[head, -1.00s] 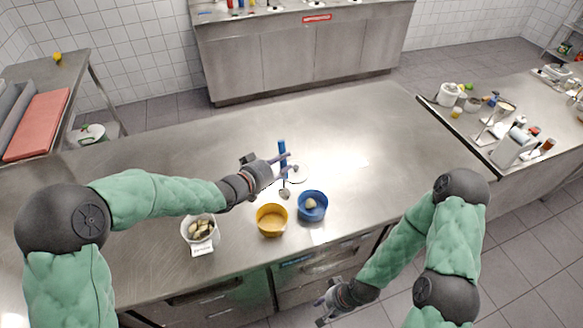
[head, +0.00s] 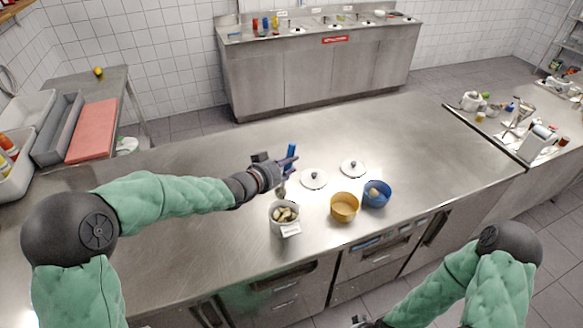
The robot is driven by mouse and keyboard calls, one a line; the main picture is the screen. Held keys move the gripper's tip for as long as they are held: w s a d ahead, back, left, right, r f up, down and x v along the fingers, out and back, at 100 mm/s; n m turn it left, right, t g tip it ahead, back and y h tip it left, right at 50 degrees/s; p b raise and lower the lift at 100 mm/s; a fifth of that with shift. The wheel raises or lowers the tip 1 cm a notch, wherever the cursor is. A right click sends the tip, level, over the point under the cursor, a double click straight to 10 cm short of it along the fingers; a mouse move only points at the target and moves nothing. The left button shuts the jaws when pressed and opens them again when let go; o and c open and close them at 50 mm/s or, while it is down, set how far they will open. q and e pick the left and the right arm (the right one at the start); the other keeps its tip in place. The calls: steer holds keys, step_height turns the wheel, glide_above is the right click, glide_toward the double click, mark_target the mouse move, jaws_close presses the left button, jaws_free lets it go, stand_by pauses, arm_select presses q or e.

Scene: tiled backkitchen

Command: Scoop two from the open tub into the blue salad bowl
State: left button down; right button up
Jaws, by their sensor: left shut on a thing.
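The open tub (head: 274,226) is white with a label on its front and pale chunks inside. The blue salad bowl (head: 386,201) stands to its right with a pale lump in it. My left gripper (head: 279,174) is shut on the scoop, whose blue handle (head: 291,151) sticks up above the fingers. The scoop's head (head: 281,190) hangs down just above and behind the tub's rim; whether it holds anything is too small to tell. My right gripper (head: 366,322) is cut off at the bottom edge, in front of the counter, and its fingers are not clear.
A yellow bowl (head: 344,214) stands between the tub and the blue bowl, close to the blue one. Two white lids (head: 314,179) (head: 353,168) lie behind the bowls. The steel counter (head: 180,250) is clear to the left and at the back right.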

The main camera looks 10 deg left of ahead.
arm_select(q)
steer(key=shift+w+d+f+b, duration=0.1)
steer(key=shift+w+f+b, duration=0.05)
steer(key=shift+f+b, duration=1.1)
steer(key=shift+f, duration=0.25)
step_height(320, 180, down, 9)
steer(key=b, duration=0.7)
steer(key=shift+f, duration=0.15)
steer(key=shift+f+b, duration=0.9)
steer(key=shift+b, duration=0.05)
steer(key=shift+f, duration=0.25)
stand_by(0.7)
step_height(320, 180, up, 13)
steer(key=p, duration=1)
steer(key=shift+f, duration=0.1)
stand_by(0.3)
